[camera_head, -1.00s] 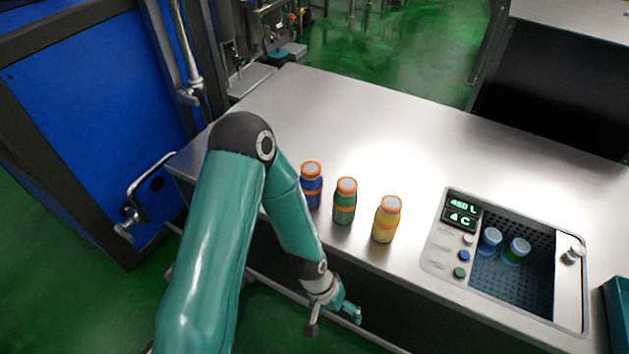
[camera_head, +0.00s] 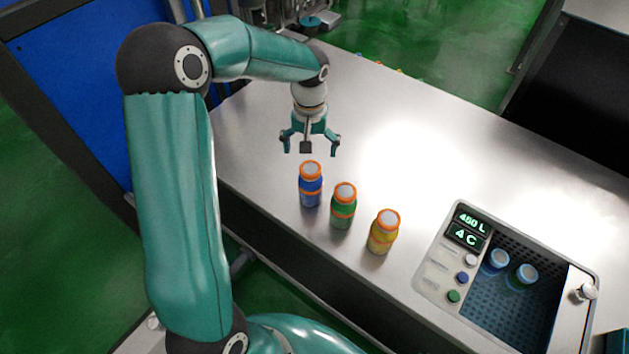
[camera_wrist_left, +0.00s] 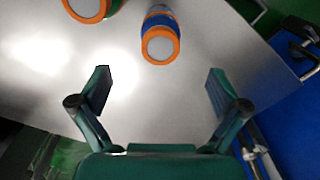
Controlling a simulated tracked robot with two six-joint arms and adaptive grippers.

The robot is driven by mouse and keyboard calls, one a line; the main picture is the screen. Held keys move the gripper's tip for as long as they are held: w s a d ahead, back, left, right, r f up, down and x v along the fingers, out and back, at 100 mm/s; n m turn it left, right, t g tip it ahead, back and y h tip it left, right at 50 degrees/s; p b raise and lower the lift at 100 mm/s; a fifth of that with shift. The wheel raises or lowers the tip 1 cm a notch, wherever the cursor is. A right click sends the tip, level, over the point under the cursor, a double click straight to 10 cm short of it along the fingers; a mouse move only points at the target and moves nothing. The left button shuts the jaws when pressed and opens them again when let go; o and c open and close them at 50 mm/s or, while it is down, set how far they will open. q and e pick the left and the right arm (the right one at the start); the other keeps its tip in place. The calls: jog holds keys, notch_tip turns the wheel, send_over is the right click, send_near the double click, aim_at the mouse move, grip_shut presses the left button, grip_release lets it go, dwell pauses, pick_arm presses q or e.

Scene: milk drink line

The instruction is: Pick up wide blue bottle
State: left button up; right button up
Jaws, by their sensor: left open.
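A blue bottle (camera_head: 311,189) with an orange-rimmed white cap stands upright on the steel counter, leftmost of three bottles in a row. My left gripper (camera_head: 310,147) is open and empty, pointing down just behind the blue bottle and apart from it. In the left wrist view, the open fingers (camera_wrist_left: 158,80) show below the blue bottle (camera_wrist_left: 160,20), whose cap faces the camera above the gap between the fingertips. My right gripper is not in view.
A green bottle (camera_head: 342,209) and a yellow bottle (camera_head: 382,235) stand to the right of the blue one. A sunken cooler (camera_head: 480,317) at the right holds two blue-capped bottles and has a display panel.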

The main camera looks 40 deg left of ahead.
aim_at(312, 170)
pick_arm(q)
notch_tip(312, 170, down, 9)
jog(key=shift+w+d+r+p, duration=0.1)
jog(key=shift+w+p, duration=0.05)
jog(key=shift+p, duration=0.2)
jog(key=f, duration=0.1)
jog(key=f+p, duration=0.1)
jog(key=f, duration=0.2)
jog(key=shift+a+f, duration=0.15)
jog(key=shift+a, duration=0.2)
jog(key=shift+w+f+p, duration=0.1)
jog(key=shift+f+p, duration=0.2)
jog(key=shift+f, duration=0.2)
jog(key=c, duration=1.5)
jog(key=shift+r, duration=0.15)
notch_tip(312, 170, up, 20)
jog(key=shift+f+b, duration=0.1)
jog(key=shift+b, duration=0.9)
